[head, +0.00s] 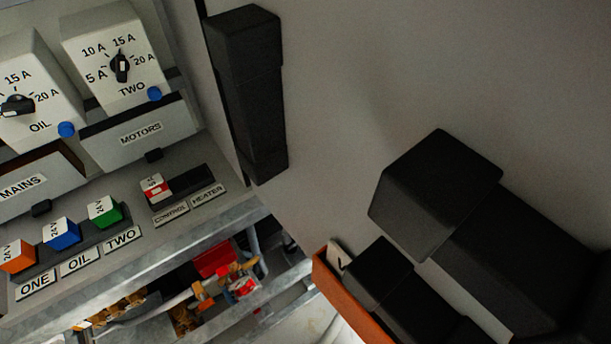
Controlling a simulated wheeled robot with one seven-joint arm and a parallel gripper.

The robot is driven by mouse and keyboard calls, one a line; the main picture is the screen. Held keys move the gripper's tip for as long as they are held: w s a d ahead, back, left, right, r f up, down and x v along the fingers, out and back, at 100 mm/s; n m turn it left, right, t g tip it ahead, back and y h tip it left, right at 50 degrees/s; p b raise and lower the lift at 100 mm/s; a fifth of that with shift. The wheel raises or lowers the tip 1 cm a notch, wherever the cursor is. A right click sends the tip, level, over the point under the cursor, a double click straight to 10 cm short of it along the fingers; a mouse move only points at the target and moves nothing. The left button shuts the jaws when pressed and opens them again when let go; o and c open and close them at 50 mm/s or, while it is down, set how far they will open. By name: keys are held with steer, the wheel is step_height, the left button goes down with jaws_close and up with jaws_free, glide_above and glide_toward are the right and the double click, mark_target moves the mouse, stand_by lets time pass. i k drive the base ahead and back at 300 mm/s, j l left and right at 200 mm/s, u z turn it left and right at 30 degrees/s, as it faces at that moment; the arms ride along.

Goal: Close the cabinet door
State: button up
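The cabinet (214,246) is open on the left, with its inside panel of switches in plain view. The large plain grey surface (330,100) filling the right side looks like the inner face of the cabinet door, swung open. A long black block (250,95) stands upright near where this surface meets the cabinet. Black blocky parts (440,185) and a smaller black block (378,270) lie in front of the grey surface at lower right.
An orange strip (338,300) lies beside the smaller black block. Inside the cabinet are dial boxes marked OIL (40,105) and TWO (118,58), coloured blocks (62,233), and wiring (215,285) below a metal rail. The upper right is clear.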

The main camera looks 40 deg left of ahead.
mark_target(457, 151)
steer(key=i+l+u, duration=0.1)
steer(key=u, duration=0.35)
steer(key=i+l+u, duration=0.2)
steer(key=u, duration=0.3)
steer(key=i+l+u, duration=0.2)
steer(key=u, duration=0.25)
steer(key=i+l+u, duration=0.1)
steer(key=l+u, duration=0.55)
steer(key=u, duration=0.3)
steer(key=l+u, duration=0.65)
steer(key=u, duration=0.25)
steer(key=k+l+u, duration=0.1)
steer(key=l+u, duration=0.2)
steer(key=u, duration=0.2)
steer(key=k+u, duration=0.4)
steer(key=k, duration=1.15)
